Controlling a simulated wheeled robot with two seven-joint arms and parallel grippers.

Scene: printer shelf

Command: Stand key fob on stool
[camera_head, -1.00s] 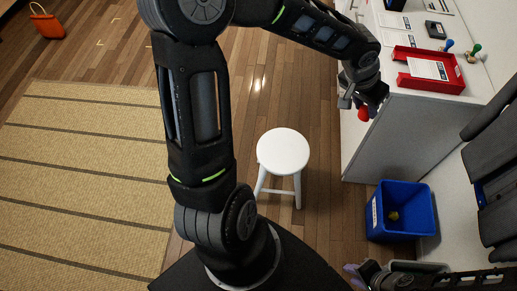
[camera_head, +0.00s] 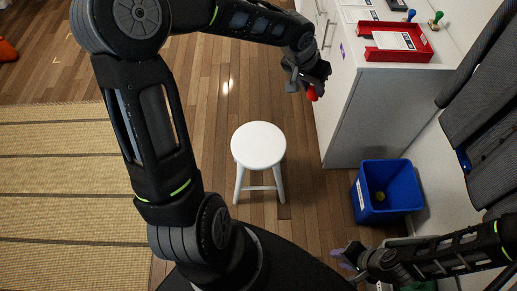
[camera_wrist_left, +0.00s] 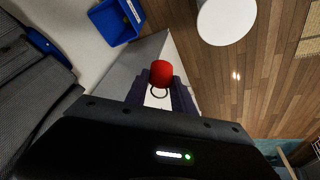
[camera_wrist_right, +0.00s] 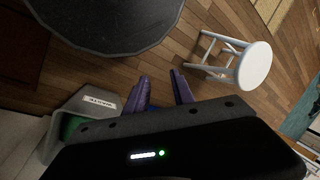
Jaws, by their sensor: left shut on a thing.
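The key fob (camera_head: 311,93) is a small red piece with a dark ring, held in my left gripper (camera_head: 304,84) beside the cabinet, up and to the right of the stool. In the left wrist view the red fob (camera_wrist_left: 161,72) sits between the shut fingers, with its ring (camera_wrist_left: 159,91) between them. The white round stool (camera_head: 258,146) stands on the wooden floor, its top bare; it also shows in the left wrist view (camera_wrist_left: 226,18) and the right wrist view (camera_wrist_right: 254,65). My right gripper (camera_wrist_right: 160,88) is open and empty, low at the right near the bin.
A white cabinet (camera_head: 360,110) bears a red tray (camera_head: 398,53) with paper and stamps. A blue bin (camera_head: 408,189) with a yellowish item stands right of the stool. A woven mat (camera_head: 60,190) lies at left. The floor around the stool is clear.

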